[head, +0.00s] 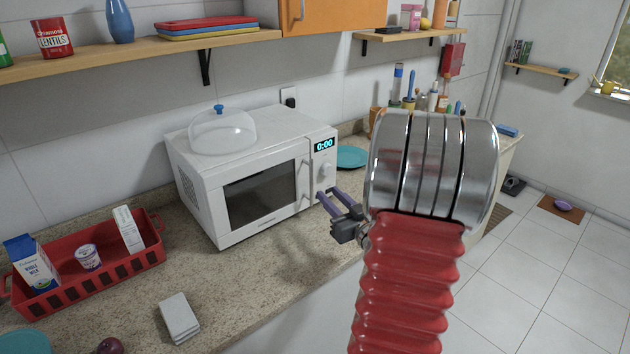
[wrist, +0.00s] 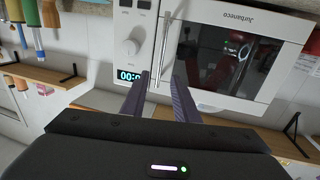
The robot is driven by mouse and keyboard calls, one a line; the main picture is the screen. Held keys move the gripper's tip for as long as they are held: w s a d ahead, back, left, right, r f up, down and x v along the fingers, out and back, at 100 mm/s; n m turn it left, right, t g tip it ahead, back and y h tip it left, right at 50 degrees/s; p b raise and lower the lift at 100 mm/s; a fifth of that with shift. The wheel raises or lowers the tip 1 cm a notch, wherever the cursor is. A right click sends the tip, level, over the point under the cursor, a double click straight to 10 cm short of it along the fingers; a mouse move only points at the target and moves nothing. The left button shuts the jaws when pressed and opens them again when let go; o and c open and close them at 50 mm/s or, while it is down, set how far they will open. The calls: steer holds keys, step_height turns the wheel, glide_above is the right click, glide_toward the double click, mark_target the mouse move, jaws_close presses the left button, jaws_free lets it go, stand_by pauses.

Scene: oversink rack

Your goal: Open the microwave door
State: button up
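The white microwave (head: 222,168) stands on the counter with its door (head: 262,196) shut. Its handle (head: 303,178) is a vertical bar between the dark window and the control panel. The handle also shows in the wrist view (wrist: 165,42), lying between my two fingers in the picture. My gripper (head: 327,192) is open and empty, its purple fingers pointing at the microwave's front, just right of the handle's lower part in the head view. In the wrist view, my gripper (wrist: 161,76) has a finger on each side of the bar. The fingertips appear short of it; contact cannot be told.
A glass dome (head: 222,134) sits on top of the microwave. A red basket (head: 85,265) with cartons stands left on the counter. Grey-white coasters (head: 177,316) lie in front. A teal plate (head: 352,157) lies to the microwave's right. The counter before the door is mostly clear.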

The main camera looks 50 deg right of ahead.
mark_target(312, 178)
steer(key=x, duration=0.9)
steer(key=shift+w+d, duration=0.1)
steer(key=shift+w, duration=0.25)
steer(key=shift+c, duration=0.7)
jaws_close()
